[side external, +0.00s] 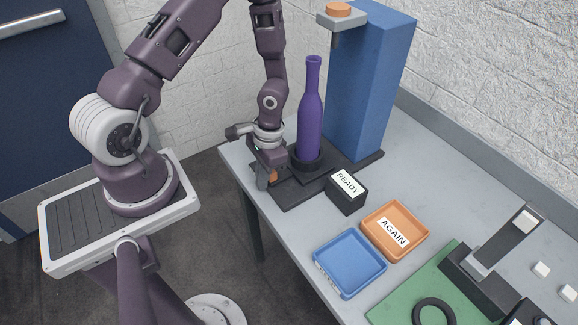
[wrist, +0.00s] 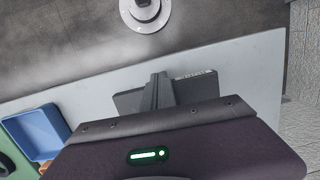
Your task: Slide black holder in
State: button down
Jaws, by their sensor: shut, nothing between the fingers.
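The black holder (side external: 315,164) is a dark round cup on a dark base plate (side external: 294,196), with a purple bottle (side external: 311,115) standing upright in it. My gripper (side external: 263,184) points down at the left end of the base plate, left of the bottle. Its fingers are shut and empty. A small orange part (side external: 273,175) shows right beside the fingers; I cannot tell whether they touch it. In the wrist view, the closed fingers (wrist: 158,92) are over a dark plate (wrist: 128,102); the bottle is out of sight there.
A tall blue column (side external: 368,90) with a grey bracket (side external: 341,19) stands behind the bottle. A black READY block (side external: 347,198), an orange AGAIN tray (side external: 411,214) and a blue tray (side external: 350,263) stand to the right.

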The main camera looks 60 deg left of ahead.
jog(key=shift+s+t, duration=0.6)
jog(key=shift+t, duration=0.4)
jog(key=s+r, duration=0.3)
jog(key=r, duration=0.3)
jog(key=shift+s, duration=0.1)
jog(key=w+r+n+t+y, duration=0.1)
jog(key=w+r+t, duration=0.1)
jog(key=r, duration=0.7)
jog(key=w+r+t+y, duration=0.1)
jog(key=w+r+t, duration=0.1)
jog(key=r, duration=0.8)
jog(key=s+d+r+t+h, duration=0.1)
jog(key=s+d+r+h, duration=0.1)
jog(key=s+d+r, duration=0.5)
notch_tip(320, 180, up, 3)
jog(key=shift+s+d+f+m+t, duration=0.1)
jog(key=shift+s+d+m+t, duration=0.2)
jog(key=shift+s, duration=0.85)
